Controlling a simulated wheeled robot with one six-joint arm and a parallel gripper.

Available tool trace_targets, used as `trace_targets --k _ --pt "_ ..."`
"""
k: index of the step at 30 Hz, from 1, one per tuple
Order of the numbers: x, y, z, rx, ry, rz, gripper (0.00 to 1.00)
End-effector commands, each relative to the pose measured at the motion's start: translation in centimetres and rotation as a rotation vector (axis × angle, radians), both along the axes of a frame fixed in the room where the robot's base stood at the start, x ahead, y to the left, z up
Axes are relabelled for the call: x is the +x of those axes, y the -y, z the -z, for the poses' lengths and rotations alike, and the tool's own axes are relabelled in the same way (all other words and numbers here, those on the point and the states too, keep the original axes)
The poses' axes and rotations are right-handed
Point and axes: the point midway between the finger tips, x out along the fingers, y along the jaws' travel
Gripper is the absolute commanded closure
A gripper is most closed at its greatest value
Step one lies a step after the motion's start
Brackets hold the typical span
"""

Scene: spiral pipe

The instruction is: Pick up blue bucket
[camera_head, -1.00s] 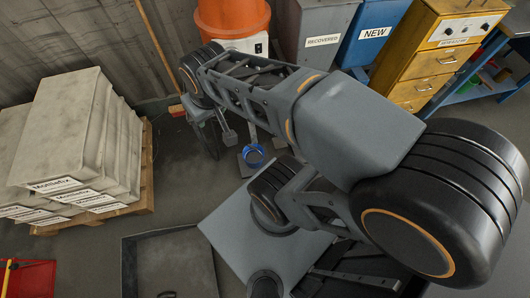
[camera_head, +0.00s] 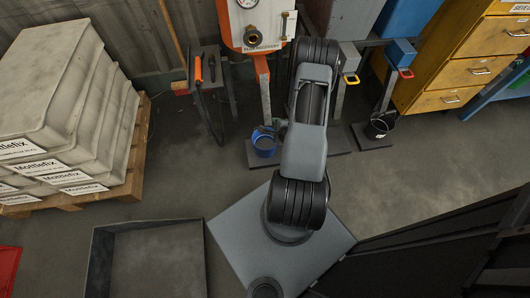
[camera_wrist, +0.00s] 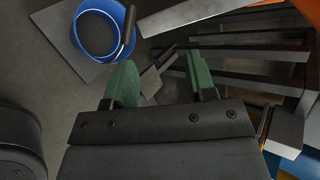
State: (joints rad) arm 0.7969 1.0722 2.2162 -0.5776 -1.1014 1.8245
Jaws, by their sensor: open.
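The blue bucket (camera_head: 264,143) stands upright on a dark base plate below the orange machine. In the wrist view, the bucket (camera_wrist: 92,38) shows from above at the upper left, on a grey plate, with a dark handle at its right rim. My gripper (camera_wrist: 162,82) has its two green fingers spread apart with nothing held between them. The bucket lies up and left of the fingers, outside the gap. In the head view, my arm hides most of the gripper, which is close to the bucket's right side.
An orange machine (camera_head: 254,22) with metal legs stands behind the bucket. A dark bucket (camera_head: 380,126) stands on another plate to the right. Yellow drawers (camera_head: 460,65) are at right. Sacks (camera_head: 58,90) on a pallet stand at left, with a dark tray (camera_head: 160,262) in front.

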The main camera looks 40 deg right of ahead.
Motion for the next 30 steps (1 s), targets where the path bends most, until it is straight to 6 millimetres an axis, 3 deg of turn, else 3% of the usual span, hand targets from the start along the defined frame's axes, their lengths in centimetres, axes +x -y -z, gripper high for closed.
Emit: trace_targets --k 1,3,9,21,30 --pt "-1.0 -0.2 3.1 0.068 0.035 0.047 0.49" --pt "-1.9 -0.5 4.9 0.145 0.086 0.097 0.49" --pt "-3.0 -0.9 7.5 0.273 0.175 0.178 0.49" --pt "2.4 -0.1 10.7 0.295 0.193 0.19 0.49" --pt "4.2 0.2 11.4 0.296 0.191 0.192 0.49"
